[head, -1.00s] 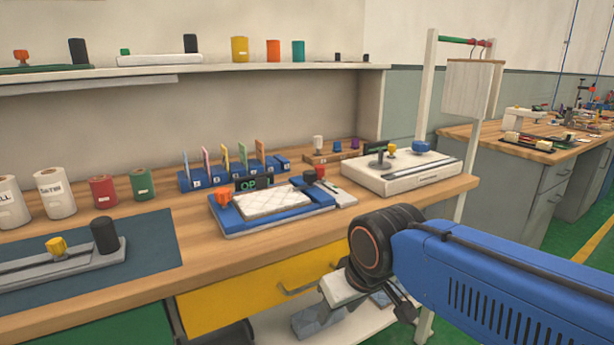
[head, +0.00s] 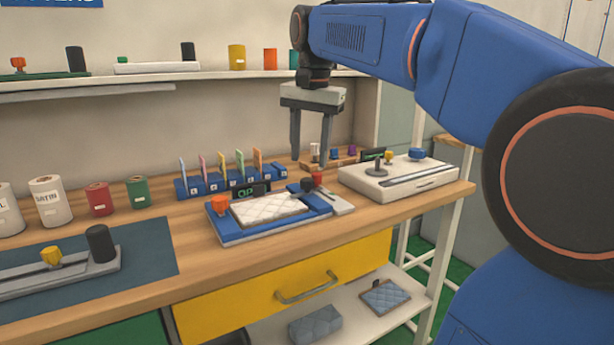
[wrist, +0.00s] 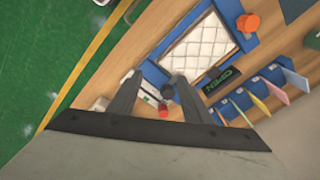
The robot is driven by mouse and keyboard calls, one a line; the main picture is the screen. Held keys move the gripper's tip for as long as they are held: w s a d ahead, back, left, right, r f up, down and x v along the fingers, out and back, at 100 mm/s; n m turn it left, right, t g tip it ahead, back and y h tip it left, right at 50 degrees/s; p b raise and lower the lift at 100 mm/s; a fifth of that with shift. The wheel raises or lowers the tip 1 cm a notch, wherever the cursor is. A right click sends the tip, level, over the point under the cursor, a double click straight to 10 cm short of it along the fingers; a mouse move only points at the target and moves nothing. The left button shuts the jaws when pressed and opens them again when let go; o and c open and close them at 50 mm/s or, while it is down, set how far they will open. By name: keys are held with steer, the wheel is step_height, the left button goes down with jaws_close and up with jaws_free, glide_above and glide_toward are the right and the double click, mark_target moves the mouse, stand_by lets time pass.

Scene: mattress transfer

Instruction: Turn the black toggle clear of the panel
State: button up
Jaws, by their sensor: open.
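The black toggle (head: 307,185) sits at the right end of a blue fixture (head: 228,236), beside a red knob (head: 317,179). The white quilted panel (head: 268,209) lies flat in the fixture, with the toggle near its right edge; I cannot tell whether the toggle overlaps it. My gripper (head: 311,158) points down, open and empty, above the fixture's back right. In the wrist view the toggle (wrist: 168,91) shows between the fingers, nearer the right one, apart in depth. The red knob (wrist: 163,110) is partly beside it.
An orange knob (head: 219,204) stands at the fixture's left end. A dark sign reading OPEN (wrist: 218,80) is behind the fixture. A blue rack of coloured cards (head: 228,182) stands farther back. A white box with knobs (head: 400,178) is to the right. The wooden bench in front is bare.

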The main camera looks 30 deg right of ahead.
mark_target(307, 179)
steer(key=w+d+r+m+g, duration=0.2)
steer(key=w+d+r+m, duration=0.25)
steer(key=w+r, duration=0.35)
steer(key=shift+m, duration=0.25)
steer(key=f, duration=1.2)
steer(key=w+f, duration=0.1)
steer(key=f, duration=0.4)
steer(key=shift+a+f, duration=0.15)
steer(key=shift+f, duration=0.25)
steer(key=c, duration=1.1)
